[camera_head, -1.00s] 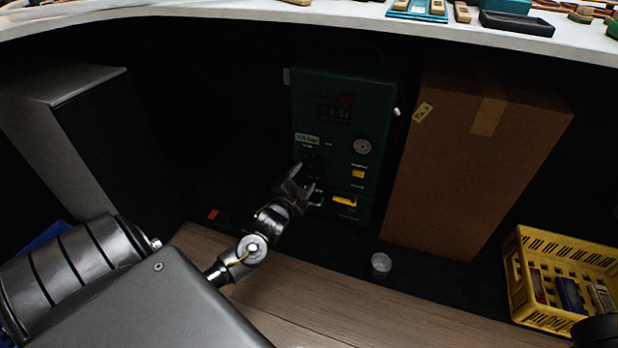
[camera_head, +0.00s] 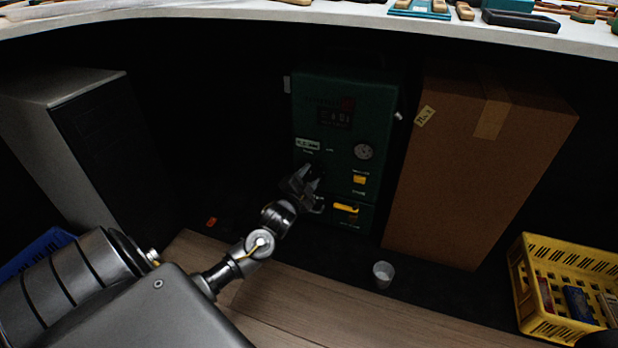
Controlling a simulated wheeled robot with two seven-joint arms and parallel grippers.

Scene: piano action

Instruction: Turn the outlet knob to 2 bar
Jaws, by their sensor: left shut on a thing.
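A dark green machine (camera_head: 378,112) stands under the table, with a small display (camera_head: 336,118), a round gauge (camera_head: 364,151), a yellow switch (camera_head: 359,179) and a yellow lever (camera_head: 346,207) on its front. My left gripper (camera_head: 309,179) is at the lower left of this front panel, shut on a dark knob there. The gripper hides most of the knob, and its scale cannot be read. The gauge is too small to read. My right gripper is not in view.
A tall cardboard box (camera_head: 478,170) stands close to the machine's right. A dark-fronted cabinet (camera_head: 75,140) is at left. A clear cup (camera_head: 383,274) and a yellow crate (camera_head: 565,290) are at lower right. The white tabletop edge (camera_head: 310,14) runs overhead.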

